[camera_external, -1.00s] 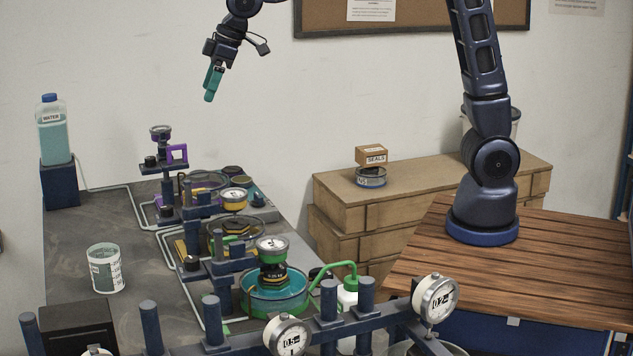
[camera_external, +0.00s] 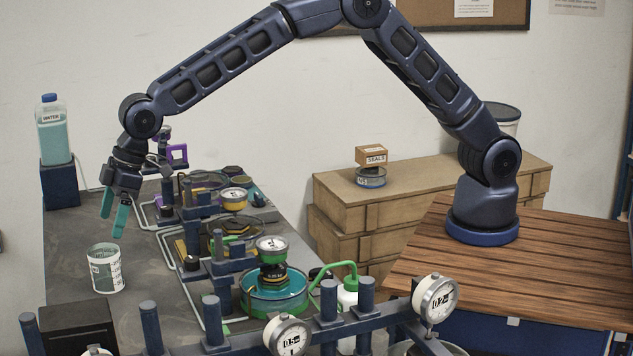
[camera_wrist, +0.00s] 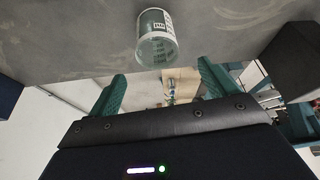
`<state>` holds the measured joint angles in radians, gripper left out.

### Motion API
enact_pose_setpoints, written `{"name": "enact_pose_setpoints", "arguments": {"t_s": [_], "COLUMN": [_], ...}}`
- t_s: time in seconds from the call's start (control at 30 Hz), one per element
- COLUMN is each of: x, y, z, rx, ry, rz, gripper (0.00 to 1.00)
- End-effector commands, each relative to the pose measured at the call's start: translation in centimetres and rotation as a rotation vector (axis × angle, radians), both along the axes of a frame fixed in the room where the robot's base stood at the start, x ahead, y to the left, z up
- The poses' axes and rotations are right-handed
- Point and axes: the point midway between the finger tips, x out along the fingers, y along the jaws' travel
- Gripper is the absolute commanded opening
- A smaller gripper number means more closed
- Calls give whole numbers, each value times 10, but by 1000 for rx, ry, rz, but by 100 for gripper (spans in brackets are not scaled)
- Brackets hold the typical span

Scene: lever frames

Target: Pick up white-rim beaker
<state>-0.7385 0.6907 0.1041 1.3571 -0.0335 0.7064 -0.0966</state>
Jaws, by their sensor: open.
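The white-rim beaker (camera_external: 106,270) stands upright on the left part of the grey bench, with measuring marks on its side. My gripper (camera_external: 112,222) is above it, its teal fingers pointing down, apart and empty. In the wrist view the beaker (camera_wrist: 156,40) shows at the top, beyond the two open fingers (camera_wrist: 160,84) and roughly centred between them. It is not between the fingers.
A black box (camera_external: 78,328) stands in front of the beaker. The press stands with gauges and a teal dish (camera_external: 262,305) are to its right. A water bottle (camera_external: 53,130) on a blue block is at the back left. Bare bench (camera_external: 68,235) surrounds the beaker.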

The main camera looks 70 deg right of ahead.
Motion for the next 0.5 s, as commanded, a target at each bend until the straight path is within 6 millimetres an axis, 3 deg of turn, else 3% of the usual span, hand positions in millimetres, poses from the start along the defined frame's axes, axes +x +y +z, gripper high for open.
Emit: {"name": "enact_pose_setpoints", "arguments": {"t_s": [0.5], "x": [12], "y": [18], "z": [-51], "rx": [1], "ry": [1], "rz": [3], "gripper": [84]}}
